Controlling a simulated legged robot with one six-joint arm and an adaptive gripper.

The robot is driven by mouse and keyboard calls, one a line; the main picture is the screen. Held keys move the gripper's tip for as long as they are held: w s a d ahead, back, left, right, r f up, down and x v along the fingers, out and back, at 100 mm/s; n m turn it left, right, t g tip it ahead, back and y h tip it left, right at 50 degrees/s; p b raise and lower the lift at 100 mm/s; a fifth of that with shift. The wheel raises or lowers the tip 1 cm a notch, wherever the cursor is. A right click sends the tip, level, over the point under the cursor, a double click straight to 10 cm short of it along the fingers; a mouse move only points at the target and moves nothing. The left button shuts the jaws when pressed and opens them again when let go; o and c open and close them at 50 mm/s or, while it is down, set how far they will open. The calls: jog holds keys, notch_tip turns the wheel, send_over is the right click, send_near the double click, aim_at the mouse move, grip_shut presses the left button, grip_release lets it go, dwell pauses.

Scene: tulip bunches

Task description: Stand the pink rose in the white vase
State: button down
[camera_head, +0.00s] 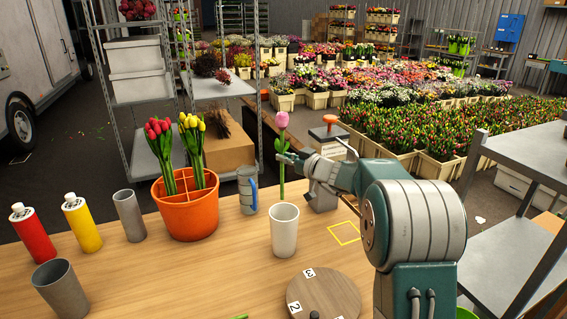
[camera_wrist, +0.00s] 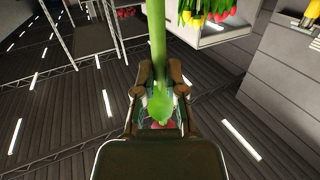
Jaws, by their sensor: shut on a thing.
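The pink rose (camera_head: 281,120) is upright, its pink head above my gripper (camera_head: 284,158) and its green stem hanging below. My gripper is shut on the stem. In the wrist view the stem (camera_wrist: 157,35) runs up between the fingers of my gripper (camera_wrist: 158,95), with a green leaf there. The white vase (camera_head: 284,232) stands upright on the table, below my gripper. The stem's lower end shows right by the back of the vase's rim; I cannot tell whether it is above, behind or just inside the mouth.
An orange pot (camera_head: 192,213) with red and yellow tulips and a blue-grey mug (camera_head: 247,190) stand left of the vase. A round wooden board (camera_head: 325,293) lies in front. Spray cans (camera_head: 82,222) and grey cups (camera_head: 129,215) stand farther left. A yellow square outline (camera_head: 345,233) marks bare table.

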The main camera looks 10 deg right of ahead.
aim_at(283, 180)
jog(key=shift+h, duration=0.3)
jog(key=shift+d+f, duration=0.2)
jog(key=shift+f, duration=1.85)
jog(key=shift+d+f, duration=0.15)
jog(key=shift+f, duration=6.3)
jog(key=c, duration=0.6)
grip_release()
jog(key=shift+c, duration=0.2)
